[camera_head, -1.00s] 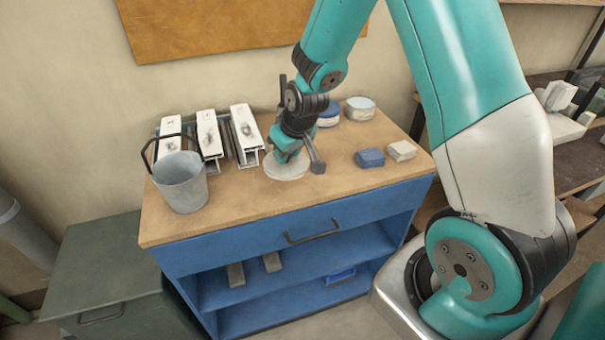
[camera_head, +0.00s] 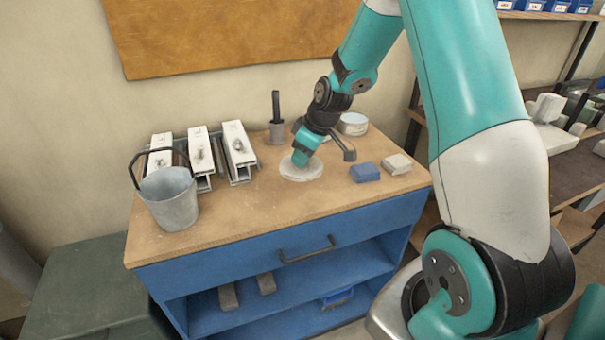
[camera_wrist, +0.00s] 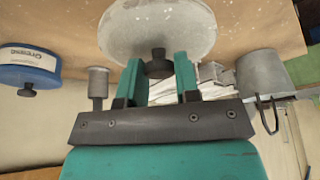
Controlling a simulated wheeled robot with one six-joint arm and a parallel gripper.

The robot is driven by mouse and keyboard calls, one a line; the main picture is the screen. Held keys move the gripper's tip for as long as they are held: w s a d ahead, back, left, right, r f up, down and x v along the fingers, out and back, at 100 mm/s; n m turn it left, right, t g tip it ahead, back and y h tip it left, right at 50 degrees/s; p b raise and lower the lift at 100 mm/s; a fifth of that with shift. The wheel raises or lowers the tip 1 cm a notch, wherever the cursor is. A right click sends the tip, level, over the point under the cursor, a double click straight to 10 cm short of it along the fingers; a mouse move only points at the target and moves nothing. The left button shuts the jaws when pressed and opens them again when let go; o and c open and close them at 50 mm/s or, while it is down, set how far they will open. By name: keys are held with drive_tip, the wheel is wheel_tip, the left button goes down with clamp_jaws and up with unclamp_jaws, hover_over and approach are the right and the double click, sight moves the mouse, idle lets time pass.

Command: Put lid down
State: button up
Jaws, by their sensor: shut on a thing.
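The lid (camera_head: 298,172) is a pale, speckled round disc with a small dark knob. It is at or just above the bench top (camera_head: 262,203), right of the white profiles; I cannot tell if it touches the wood. In the wrist view the lid (camera_wrist: 157,22) shows large, with its knob between the two teal fingers. My gripper (camera_head: 303,160) is shut on that knob, and it also shows in the wrist view (camera_wrist: 157,70). A pale round tin (camera_head: 353,125) stands behind my gripper.
A grey bucket (camera_head: 172,207) stands at the bench's left front. Several white profiles (camera_head: 200,150) lie behind it. A grey cup with a dark handle (camera_head: 277,132) stands at the back. A blue block (camera_head: 364,173) and a pale block (camera_head: 397,163) lie to the right. The front middle is clear.

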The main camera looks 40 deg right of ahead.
sight(307, 167)
drive_tip(key=shift+f, duration=3.15)
drive_tip(key=shift+f, duration=0.15)
drive_tip(key=o, duration=0.9)
